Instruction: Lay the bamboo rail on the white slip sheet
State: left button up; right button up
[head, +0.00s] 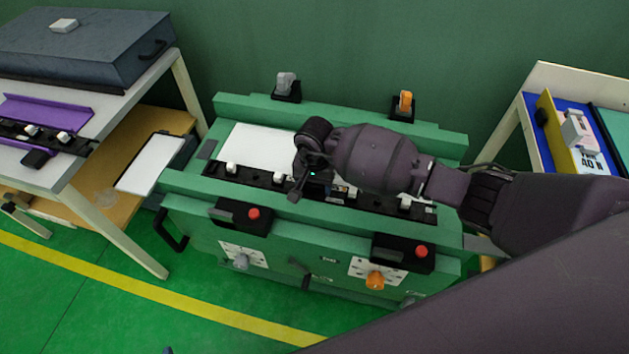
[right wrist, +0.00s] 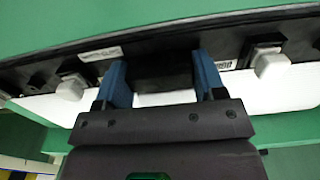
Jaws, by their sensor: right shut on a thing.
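A long dark rail (head: 265,179) with several white clips runs along the front of the green bench; no bamboo colour shows on it. The white slip sheet (head: 262,147) lies flat on the bench top behind the rail, partly hidden by my right arm. My right gripper (head: 303,188) points down at the rail's middle. In the right wrist view its blue fingers (right wrist: 162,85) are shut on a black block on the rail (right wrist: 222,45). White surface shows beside the rail there. I cannot tell whether the rail touches the bench or sheet. My left gripper is out of view.
The green bench (head: 190,185) has red buttons (head: 253,213) on its front and two clamps (head: 286,85) at the back. A left table holds a grey case (head: 85,45) and a purple tray (head: 48,113). A right table carries a blue board (head: 572,105).

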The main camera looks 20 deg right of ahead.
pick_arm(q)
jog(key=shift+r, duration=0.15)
pick_arm(e)
jog(key=o, duration=1.2)
jog(key=shift+c, duration=0.2)
notch_tip(320, 180, up, 4)
jog(key=shift+w+r+p, duration=0.1)
jog(key=shift+w+p, duration=0.05)
jog(key=shift+p, duration=0.3)
notch_tip(320, 180, up, 6)
jog(key=shift+r+p, duration=0.1)
jog(key=shift+p, duration=0.35)
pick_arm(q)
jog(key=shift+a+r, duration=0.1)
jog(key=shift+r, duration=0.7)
pick_arm(e)
jog(key=shift+r, duration=0.25)
jog(key=shift+s, duration=0.2)
